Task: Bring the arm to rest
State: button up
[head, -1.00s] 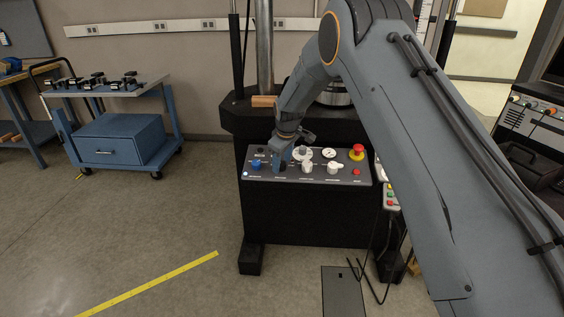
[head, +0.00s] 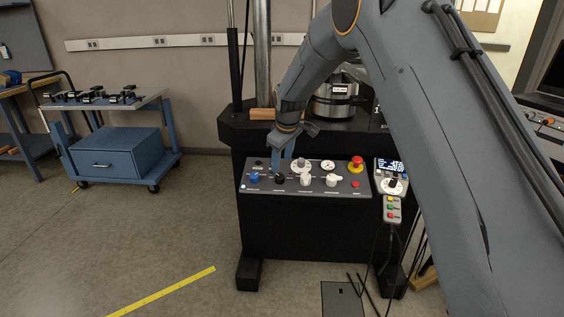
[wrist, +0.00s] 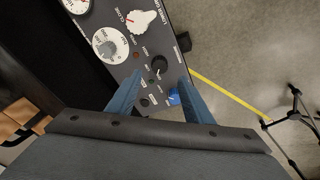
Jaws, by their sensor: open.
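My gripper (head: 283,158) is at the control panel (head: 340,186) on the front of the black test machine, just above a black knob (head: 279,178). In the wrist view my gripper's two blue fingers (wrist: 156,92) are spread apart, with the black knob (wrist: 159,65) showing a little beyond the gap between them. Nothing is held. My grey arm reaches down from the upper right of the head view.
The panel also bears a blue knob (head: 255,177), white knobs (head: 333,181) and a red emergency button (head: 357,162). A pendant (head: 392,209) hangs at right. A blue cart (head: 116,152) stands left; the floor between is clear.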

jog(key=s+d+r+m+g+h, duration=0.1)
jog(key=s+d+m, duration=0.2)
jog(key=s+d, duration=0.6)
jog(key=s+d+r+m+g, duration=0.1)
jog(key=s+d+m, duration=0.2)
jog(key=s+d, duration=0.65)
jog(key=s+d+m, duration=0.2)
jog(key=s, duration=1)
jog(key=s+d+f+m+g, duration=0.1)
jog(key=s+d+m, duration=0.1)
jog(key=s, duration=1)
jog(key=shift+f+m, duration=0.25)
jog(key=shift+m, duration=0.35)
jog(key=shift+w+d, duration=0.1)
